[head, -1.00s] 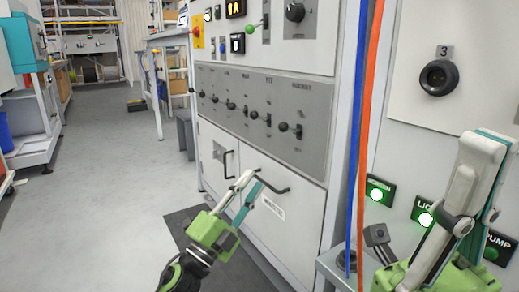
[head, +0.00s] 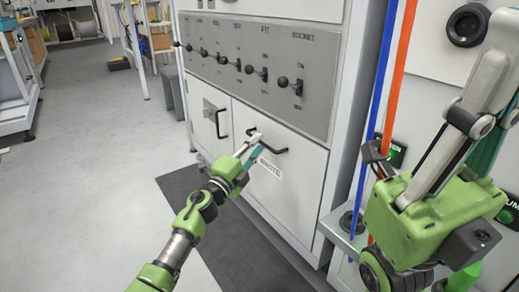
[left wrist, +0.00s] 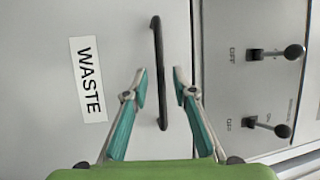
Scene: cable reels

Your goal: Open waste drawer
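The waste drawer (head: 285,185) is a pale grey front low on the machine, and it looks closed. Its label reads WASTE in the left wrist view (left wrist: 88,79). The black bar handle (head: 270,145) runs along its upper part and also shows in the left wrist view (left wrist: 158,70). My left gripper (head: 256,141) is at the handle; in the left wrist view its fingertips (left wrist: 159,77) are apart, one on each side of the bar, with gaps between.
A smaller door (head: 206,122) with its own black handle is left of the drawer. A panel of lever switches (head: 258,65) is above. Blue (head: 382,95) and orange (head: 399,80) cables hang at the right. A dark mat (head: 215,225) lies on the open floor.

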